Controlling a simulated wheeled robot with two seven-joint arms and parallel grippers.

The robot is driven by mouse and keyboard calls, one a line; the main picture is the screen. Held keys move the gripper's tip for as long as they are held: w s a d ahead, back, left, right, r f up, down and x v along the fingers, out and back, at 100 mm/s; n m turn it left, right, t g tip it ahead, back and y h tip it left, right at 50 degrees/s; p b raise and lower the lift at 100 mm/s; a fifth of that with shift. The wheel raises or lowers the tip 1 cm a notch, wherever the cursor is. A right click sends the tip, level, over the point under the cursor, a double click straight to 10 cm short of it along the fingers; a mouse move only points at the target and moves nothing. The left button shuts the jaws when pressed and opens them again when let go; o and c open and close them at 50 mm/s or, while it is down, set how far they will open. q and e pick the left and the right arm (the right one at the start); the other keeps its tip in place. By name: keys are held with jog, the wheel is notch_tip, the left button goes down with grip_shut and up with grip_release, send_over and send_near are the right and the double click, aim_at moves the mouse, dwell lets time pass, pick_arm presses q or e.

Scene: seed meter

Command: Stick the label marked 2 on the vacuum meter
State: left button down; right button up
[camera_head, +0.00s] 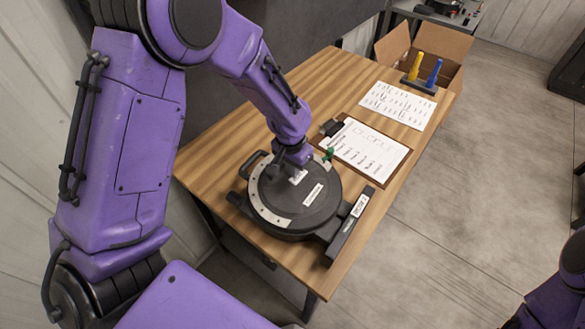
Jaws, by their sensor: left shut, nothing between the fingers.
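The vacuum meter (300,215), a round black device with a light, dotted arc strip along its left side, lies on the near part of the wooden table. My left gripper (294,165) is shut and empty, pointing down over the far part of the meter's top. A small white label (298,177) sits on the meter just below my gripper's tips; its mark is too small to read. Another white label (313,194) lies near the middle of the meter's top. I cannot tell whether my fingertips touch the meter. My right gripper is out of view.
A clipboard with a printed sheet (370,152) lies beyond the meter, with a small green item (328,154) at its near edge. Another sheet (398,106), a stand with yellow (416,67) and blue (433,73) pieces, and an open cardboard box (455,48) are farther back.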

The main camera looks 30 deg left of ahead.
pick_arm(q)
jog(key=shift+w+d+f, duration=0.1)
jog(key=shift+w+f, duration=0.05)
jog(key=shift+w, duration=0.25)
jog(key=shift+s, duration=0.55)
jog(key=shift+w+f, duration=0.1)
jog(key=shift+w, duration=0.15)
jog(key=shift+s, duration=0.1)
jog(key=c, duration=1.3)
grip_release()
